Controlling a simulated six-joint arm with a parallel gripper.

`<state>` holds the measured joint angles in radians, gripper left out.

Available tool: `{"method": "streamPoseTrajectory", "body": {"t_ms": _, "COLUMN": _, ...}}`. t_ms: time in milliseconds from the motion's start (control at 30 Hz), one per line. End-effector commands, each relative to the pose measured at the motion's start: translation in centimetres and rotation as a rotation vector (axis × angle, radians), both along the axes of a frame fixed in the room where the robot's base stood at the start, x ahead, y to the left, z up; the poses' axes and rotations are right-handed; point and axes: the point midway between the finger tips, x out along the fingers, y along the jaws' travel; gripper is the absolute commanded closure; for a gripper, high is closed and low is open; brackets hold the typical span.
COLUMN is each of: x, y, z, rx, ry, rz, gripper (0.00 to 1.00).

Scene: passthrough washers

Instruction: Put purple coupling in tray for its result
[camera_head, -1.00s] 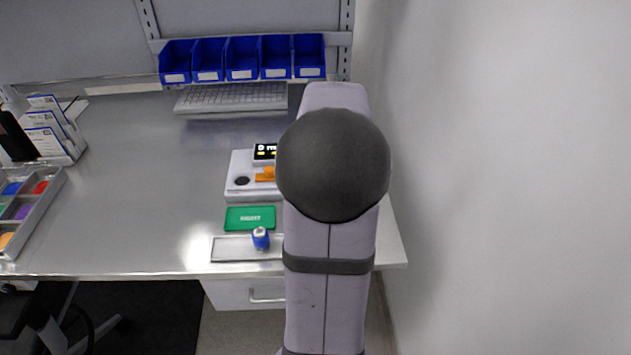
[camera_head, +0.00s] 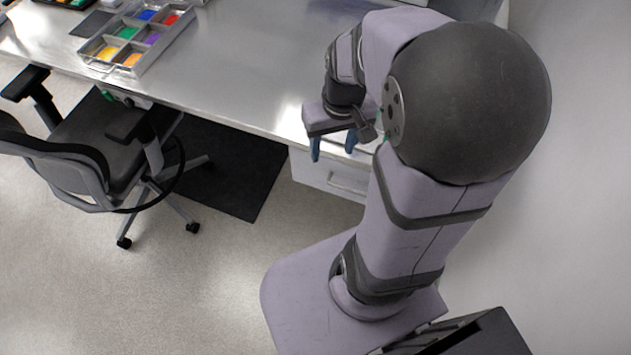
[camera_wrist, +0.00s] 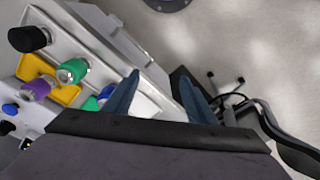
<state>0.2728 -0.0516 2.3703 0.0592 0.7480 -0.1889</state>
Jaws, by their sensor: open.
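A purple coupling (camera_wrist: 38,90) with a pale metal end shows at the left of the wrist view, beside a yellow fixture (camera_wrist: 64,95). I cannot tell whether it rests in or on that fixture. My gripper (camera_wrist: 160,97) is open, with nothing between its blue fingers. It lies to the right of the coupling in the picture. In the head view, my gripper (camera_head: 333,149) hangs fingers down at the front edge of the bench. The compartment tray (camera_head: 161,63) stands at the back left with coloured compartments, one of them purple. The coupling is not visible in the head view.
A green coupling (camera_wrist: 72,71) and a partly hidden blue part (camera_wrist: 105,94) are near the purple one. A black cylinder (camera_wrist: 30,39) is at upper left. A chair (camera_head: 75,145) stands before the bench (camera_head: 240,60), whose middle is clear.

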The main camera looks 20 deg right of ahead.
Motion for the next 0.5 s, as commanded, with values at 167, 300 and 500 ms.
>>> {"method": "streamPoseTrajectory", "body": {"t_ms": 167, "x": -3.6, "y": 5.0, "z": -1.7, "rx": -0.013, "ry": 0.057, "rz": 0.089, "gripper": 0.49}}
{"method": "streamPoseTrajectory", "body": {"t_ms": 300, "x": -5.2, "y": 6.3, "z": -2.3, "rx": -0.022, "ry": 0.077, "rz": 0.118, "gripper": 0.49}}
{"method": "streamPoseTrajectory", "body": {"t_ms": 500, "x": -5.7, "y": 6.7, "z": -2.5, "rx": -0.026, "ry": 0.083, "rz": 0.123, "gripper": 0.49}}
